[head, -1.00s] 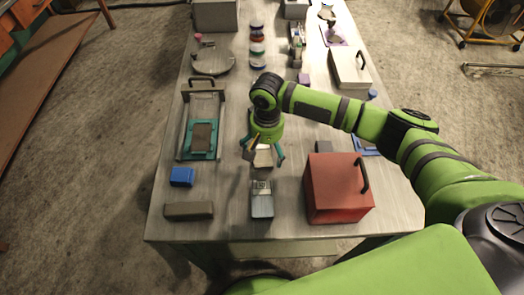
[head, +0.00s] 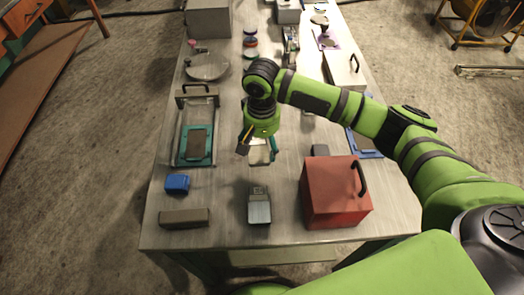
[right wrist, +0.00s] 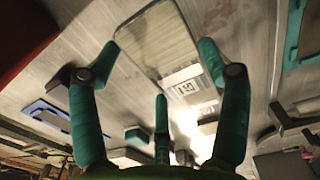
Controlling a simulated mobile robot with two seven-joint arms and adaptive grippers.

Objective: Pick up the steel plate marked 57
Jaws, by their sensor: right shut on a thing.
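My right gripper (head: 258,150) is shut over the table, left of the red box. A pale, flat plate (head: 261,156) shows at its fingertips. In the right wrist view this steel plate (right wrist: 160,42) lies between my green fingers and has a white label with dark marks; I cannot read the number surely. Whether the plate is clear of the table is unclear. A second grey metal piece (head: 259,211) with a label lies nearer the front edge, its marking too small to read. My left gripper is not in view.
The red box (head: 330,193) with a black handle stands right of the gripper. A blue block (head: 177,184) and a grey-brown block (head: 184,218) lie at left. A teal-framed tray (head: 194,160) is behind them. Bare table (head: 222,205) lies between the blocks and the grey piece.

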